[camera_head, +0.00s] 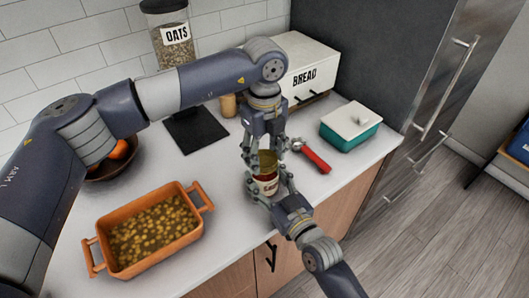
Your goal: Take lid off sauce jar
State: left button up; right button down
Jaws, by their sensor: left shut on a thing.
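The sauce jar (268,188), small with a red and pale label, stands near the counter's front edge. Its gold lid (267,160) shows at the jar's top. My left gripper (265,161) points down from above and is shut on the lid. My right gripper (268,184) reaches in from the front, with its fingers on either side of the jar. Whether those fingers press on the jar is too small to tell. The fingers hide parts of the jar and lid, and I cannot tell whether there is a gap between them.
An orange dish of food (103,243) is at left front. A red-handled tool (314,158) and a teal lidded box (350,133) lie to the right. The bread box (310,62), oats jar (170,30), dark board (197,128) and fruit bowl (112,168) stand behind.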

aim_at(264, 158)
pick_arm(q)
jog(key=n, duration=0.4)
pick_arm(e)
jog(key=shift+f, duration=0.1)
pick_arm(q)
jog(key=shift+r, duration=0.2)
dwell(0.4)
jog(key=shift+r, duration=0.9)
jog(key=shift+r, duration=2)
pick_arm(e)
jog(key=shift+c, duration=2.3)
grip_release()
